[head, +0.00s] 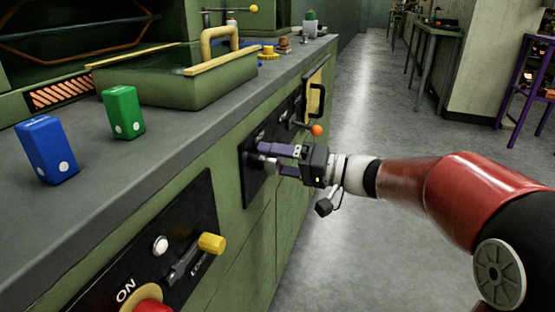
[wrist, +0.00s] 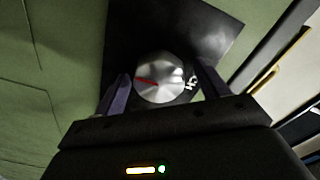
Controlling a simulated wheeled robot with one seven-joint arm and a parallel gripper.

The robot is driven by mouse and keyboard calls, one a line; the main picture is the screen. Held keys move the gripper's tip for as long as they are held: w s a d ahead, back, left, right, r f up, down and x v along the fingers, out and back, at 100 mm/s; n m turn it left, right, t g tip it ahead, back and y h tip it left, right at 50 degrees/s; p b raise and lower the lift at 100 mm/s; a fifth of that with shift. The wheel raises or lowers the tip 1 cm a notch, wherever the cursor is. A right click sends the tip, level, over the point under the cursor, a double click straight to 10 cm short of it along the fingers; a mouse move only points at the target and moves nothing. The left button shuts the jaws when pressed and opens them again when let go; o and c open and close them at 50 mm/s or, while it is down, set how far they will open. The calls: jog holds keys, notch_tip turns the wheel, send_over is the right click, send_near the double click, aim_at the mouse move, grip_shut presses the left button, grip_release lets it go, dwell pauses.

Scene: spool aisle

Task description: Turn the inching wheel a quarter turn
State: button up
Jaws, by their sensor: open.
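The inching wheel appears to be the round silver knob (wrist: 158,90) with a red pointer line, on a black panel (wrist: 218,30) in the wrist view. Its red line points left there. A partly hidden white label shows beside it. My gripper (wrist: 162,80) is open, with one purple finger on each side of the knob. I cannot tell whether the fingers touch it. In the head view my gripper (head: 264,157) reaches the black panel on the green cabinet front, and its fingers mostly hide the knob.
A lever with an orange ball (head: 316,130) and a yellow panel with a black handle (head: 317,98) lie just beyond. A nearer panel has a yellow-tipped switch (head: 211,243) and a red button (head: 152,306). Blue (head: 48,151) and green (head: 122,112) blocks stand on the counter. The aisle floor is clear.

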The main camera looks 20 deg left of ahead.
jog(key=c, duration=1)
jog(key=shift+o, duration=0.2)
jog(key=shift+m, duration=0.3)
jog(key=m, duration=0.4)
jog(key=shift+f, duration=0.1)
jog(key=m+p, duration=0.1)
jog(key=m, duration=0.4)
jog(key=m+p, duration=0.3)
jog(key=m, duration=0.2)
jog(key=m+p, duration=0.3)
jog(key=shift+f+m, duration=0.15)
jog(key=shift+m, duration=0.15)
jog(key=shift+s+m+p, duration=0.1)
jog(key=shift+m+p, duration=0.2)
